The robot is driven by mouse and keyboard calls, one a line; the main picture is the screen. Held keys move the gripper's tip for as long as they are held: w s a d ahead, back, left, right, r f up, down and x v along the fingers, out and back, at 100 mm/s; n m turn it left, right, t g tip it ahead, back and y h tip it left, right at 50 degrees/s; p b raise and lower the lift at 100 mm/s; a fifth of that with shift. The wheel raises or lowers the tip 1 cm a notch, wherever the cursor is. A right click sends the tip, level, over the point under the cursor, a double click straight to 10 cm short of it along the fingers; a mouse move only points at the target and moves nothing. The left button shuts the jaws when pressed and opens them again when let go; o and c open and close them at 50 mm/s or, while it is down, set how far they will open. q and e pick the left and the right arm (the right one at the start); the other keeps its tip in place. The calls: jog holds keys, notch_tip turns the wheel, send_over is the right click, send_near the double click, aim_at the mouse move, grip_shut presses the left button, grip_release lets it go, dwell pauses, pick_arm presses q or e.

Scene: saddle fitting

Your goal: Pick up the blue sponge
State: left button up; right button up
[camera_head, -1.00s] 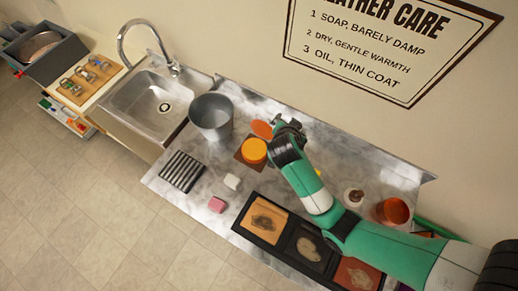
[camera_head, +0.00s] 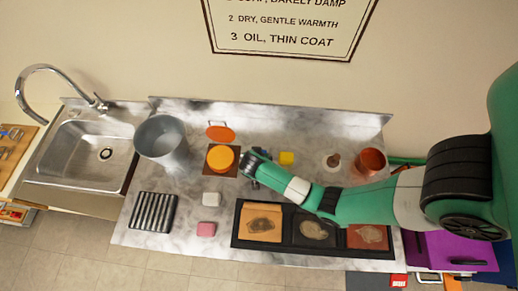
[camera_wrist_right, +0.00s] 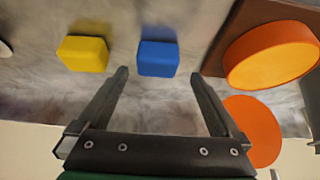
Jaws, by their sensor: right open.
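The blue sponge (camera_wrist_right: 158,58) is a small block on the grey marbled counter in the right wrist view. In the head view my right gripper and wrist cover its area, and I cannot make it out. My right gripper (camera_wrist_right: 158,76) is open and empty, its two fingers pointing toward the blue sponge. The sponge sits just beyond the fingertips, roughly centred between them, and is not gripped. In the head view the right gripper (camera_head: 254,168) is low over the counter. My left gripper is not in view.
A yellow sponge (camera_wrist_right: 83,53) lies to one side of the blue one. On the other side is an orange tin (camera_wrist_right: 272,55) on a brown mat, with its orange lid (camera_wrist_right: 252,130) nearby.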

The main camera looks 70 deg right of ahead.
jog(key=x, duration=0.2)
jog(key=b+x, duration=0.1)
jog(key=x, duration=0.1)
jog(key=shift+s+d+f+b, duration=0.1)
jog(key=shift+s+d+b, duration=0.05)
jog(key=shift+s+b, duration=0.15)
jog(key=shift+w+d+f, duration=0.2)
jog(key=shift+d+f, duration=0.05)
jog(key=shift+f, duration=0.1)
jog(key=shift+c, duration=0.2)
jog(key=c, duration=1.2)
jog(key=shift+r, duration=0.1)
